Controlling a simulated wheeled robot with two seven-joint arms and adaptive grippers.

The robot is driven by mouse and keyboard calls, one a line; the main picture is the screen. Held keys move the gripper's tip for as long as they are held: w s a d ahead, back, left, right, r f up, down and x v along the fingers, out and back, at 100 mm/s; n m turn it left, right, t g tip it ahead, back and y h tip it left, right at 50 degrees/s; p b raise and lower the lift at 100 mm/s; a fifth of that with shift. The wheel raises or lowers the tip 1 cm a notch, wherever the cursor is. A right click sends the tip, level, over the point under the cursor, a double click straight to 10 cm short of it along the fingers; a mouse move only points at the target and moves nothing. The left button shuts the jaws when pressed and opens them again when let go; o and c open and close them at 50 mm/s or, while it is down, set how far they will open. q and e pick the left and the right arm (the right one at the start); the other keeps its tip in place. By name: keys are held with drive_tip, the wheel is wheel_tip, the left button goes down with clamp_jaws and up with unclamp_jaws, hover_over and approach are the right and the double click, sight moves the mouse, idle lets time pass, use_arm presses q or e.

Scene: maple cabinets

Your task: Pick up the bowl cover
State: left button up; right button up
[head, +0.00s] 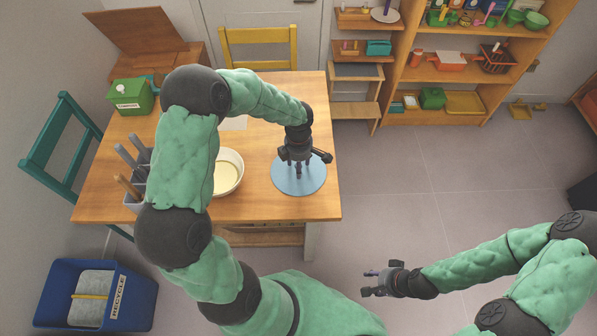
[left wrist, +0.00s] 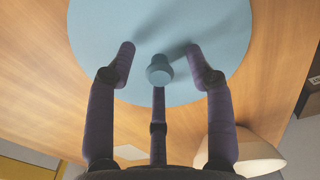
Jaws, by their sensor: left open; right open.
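The bowl cover (head: 299,186) is a flat light-blue disc lying on the right part of the wooden table. In the left wrist view the cover (left wrist: 160,25) shows a small round knob (left wrist: 159,70) at its middle. My left gripper (head: 298,165) is above the cover, pointing down. In the left wrist view its dark fingers (left wrist: 160,75) are spread around the knob, with gaps to it. A white bowl (head: 228,172) with pale contents stands left of the cover, partly hidden by my left arm. My right gripper (head: 372,284) is open and empty over the floor.
On the table's left are a green box (head: 131,96) and a holder with grey-handled utensils (head: 133,200). A yellow chair (head: 258,50) and a teal chair (head: 62,145) stand around the table. A blue recycle bin (head: 125,300) is at lower left.

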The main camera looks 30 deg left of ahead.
use_arm(q)
clamp_jaws()
idle(0.3)
drive_tip(key=shift+r, duration=0.4)
wheel_tip(320, 180, up, 2)
drive_tip(key=shift+r+p, duration=0.1)
drive_tip(key=shift+p, duration=0.65)
drive_tip(key=s+r+p, duration=0.4)
drive_tip(key=s+r, duration=0.6)
drive_tip(key=s, duration=0.4)
drive_tip(key=shift+a, duration=0.45)
